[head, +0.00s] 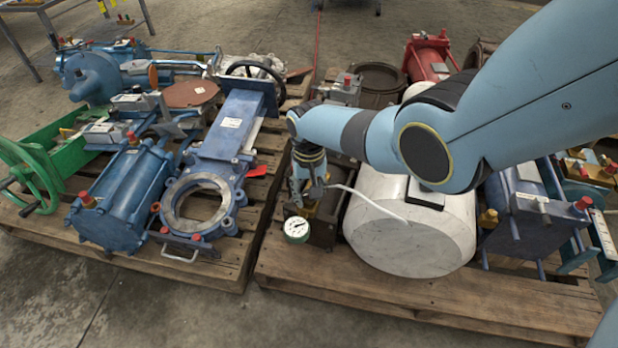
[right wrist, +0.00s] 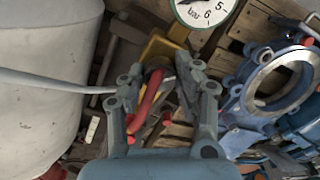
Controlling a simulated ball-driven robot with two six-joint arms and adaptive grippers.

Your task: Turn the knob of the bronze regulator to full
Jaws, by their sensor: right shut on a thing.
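The bronze regulator (right wrist: 160,47) shows as a yellowish body just beyond my right fingertips in the right wrist view. Its round white gauge (head: 297,229) faces up in the head view, and the dial's edge (right wrist: 205,9) shows at the top of the wrist view. My right gripper (head: 309,192) points down at the regulator and is shut on its knob. A red part (right wrist: 148,100) shows between the fingers (right wrist: 158,82). The fingers hide most of the knob, so its turn cannot be read. My left gripper is not in view.
A white tank (head: 410,240) with a thin pale pipe (head: 370,203) stands close beside the regulator. A blue valve (head: 225,145) and blue cylinder (head: 120,195) lie on the left pallet. Other machine parts crowd both pallets; the front floor is clear.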

